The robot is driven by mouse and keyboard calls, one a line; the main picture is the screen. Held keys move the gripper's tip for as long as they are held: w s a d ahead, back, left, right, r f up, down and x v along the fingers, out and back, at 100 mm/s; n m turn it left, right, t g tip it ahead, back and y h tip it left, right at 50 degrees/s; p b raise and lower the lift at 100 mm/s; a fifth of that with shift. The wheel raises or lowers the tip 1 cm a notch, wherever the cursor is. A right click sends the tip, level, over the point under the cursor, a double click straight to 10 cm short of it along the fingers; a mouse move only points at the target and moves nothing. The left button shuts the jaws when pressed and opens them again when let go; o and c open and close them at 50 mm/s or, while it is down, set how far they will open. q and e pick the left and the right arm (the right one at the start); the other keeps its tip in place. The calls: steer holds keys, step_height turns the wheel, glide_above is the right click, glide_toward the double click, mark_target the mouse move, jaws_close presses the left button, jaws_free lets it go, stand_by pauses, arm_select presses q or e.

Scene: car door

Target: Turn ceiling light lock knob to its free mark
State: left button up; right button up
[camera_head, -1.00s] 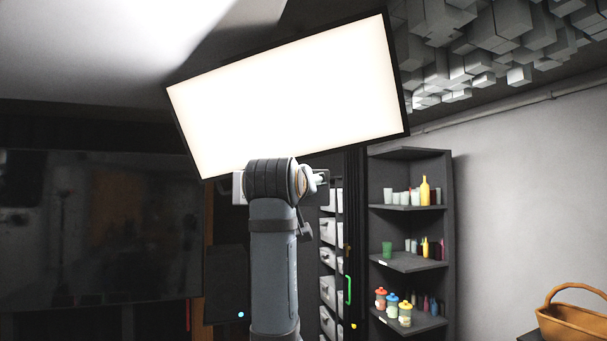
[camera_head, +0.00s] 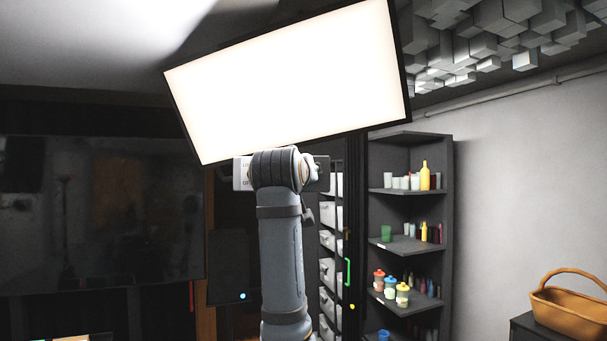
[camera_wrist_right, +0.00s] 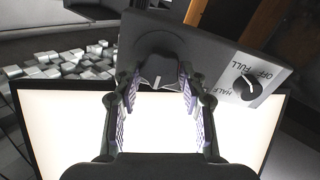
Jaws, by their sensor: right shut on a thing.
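The ceiling light is a bright white panel (camera_head: 290,85) in a dark frame, tilted, in the head view; its lit face (camera_wrist_right: 70,125) also shows in the wrist view. A dark control box (camera_wrist_right: 205,55) lies across the wrist view. The dark lock knob (camera_wrist_right: 158,72) with a short white pointer line is near the box's middle. My right gripper (camera_wrist_right: 158,88) is shut on this knob, one finger on each side. Its free mark cannot be made out. In the head view my right wrist hides the gripper and knob. My left gripper is not in view.
A second knob (camera_wrist_right: 248,89) sits on a white plate marked OFF, FULL and HALF, right of my right gripper. A dark corner shelf (camera_head: 410,190) with bottles and jars and a basket (camera_head: 568,304) stand further back, right.

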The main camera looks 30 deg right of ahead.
steer(key=shift+a+f+n+b, duration=0.1)
steer(key=shift+n+b, duration=1.35)
steer(key=shift+n, duration=3.05)
steer(key=shift+f+n+b, duration=0.1)
steer(key=shift+n+b, duration=1.3)
steer(key=shift+n, duration=3.1)
steer(key=o, duration=1.2)
steer(key=shift+w, duration=0.1)
steer(key=shift+c, duration=0.2)
